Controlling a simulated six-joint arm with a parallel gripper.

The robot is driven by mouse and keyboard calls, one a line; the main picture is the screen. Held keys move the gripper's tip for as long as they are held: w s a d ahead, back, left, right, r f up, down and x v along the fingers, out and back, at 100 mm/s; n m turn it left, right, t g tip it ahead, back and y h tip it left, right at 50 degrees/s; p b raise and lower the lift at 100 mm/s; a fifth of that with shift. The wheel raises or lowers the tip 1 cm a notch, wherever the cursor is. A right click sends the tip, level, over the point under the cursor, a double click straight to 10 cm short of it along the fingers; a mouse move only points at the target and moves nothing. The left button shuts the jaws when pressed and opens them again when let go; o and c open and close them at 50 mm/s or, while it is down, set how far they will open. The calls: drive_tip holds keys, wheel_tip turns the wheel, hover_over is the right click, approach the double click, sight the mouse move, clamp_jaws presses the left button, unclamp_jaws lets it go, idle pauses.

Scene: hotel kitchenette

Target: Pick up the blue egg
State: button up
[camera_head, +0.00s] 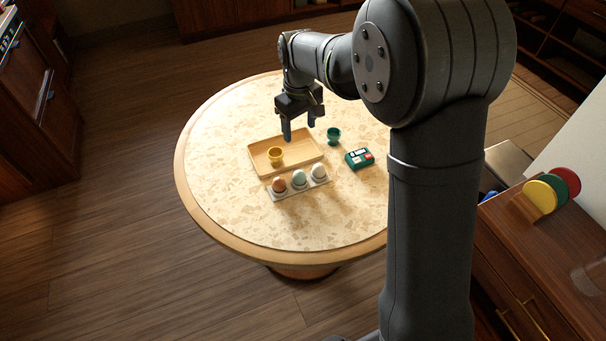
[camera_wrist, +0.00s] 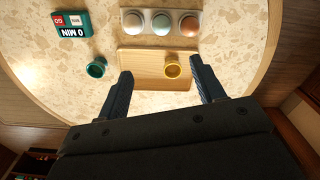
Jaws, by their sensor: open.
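The blue egg (camera_head: 299,178) is pale blue and sits in the middle of a white holder (camera_head: 272,196), between a brown egg (camera_head: 278,184) and a white egg (camera_head: 318,171). In the wrist view the blue egg (camera_wrist: 161,23) is near the top, beyond my fingers. My gripper (camera_head: 299,131) is open and empty, pointing down above the back part of the wooden tray (camera_head: 300,146). It is apart from the eggs, farther back on the table. In the wrist view my gripper's two fingers (camera_wrist: 161,68) stand wide apart over the tray's edge.
A yellow egg cup (camera_head: 275,156) stands on the tray, between my gripper and the holder. A green egg cup (camera_head: 333,135) and a green timer (camera_head: 359,158) stand to the right. The front and left of the round table (camera_head: 225,160) are clear.

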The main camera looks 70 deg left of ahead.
drive_tip(key=n, duration=0.1)
approach(299, 171)
wheel_tip(299, 171, down, 5)
drive_tip(key=shift+w+f, duration=0.15)
drive_tip(key=shift+f, duration=0.05)
drive_tip(key=shift+d+f, duration=0.15)
drive_tip(key=shift+f, duration=2.5)
drive_tip(key=c, duration=0.7)
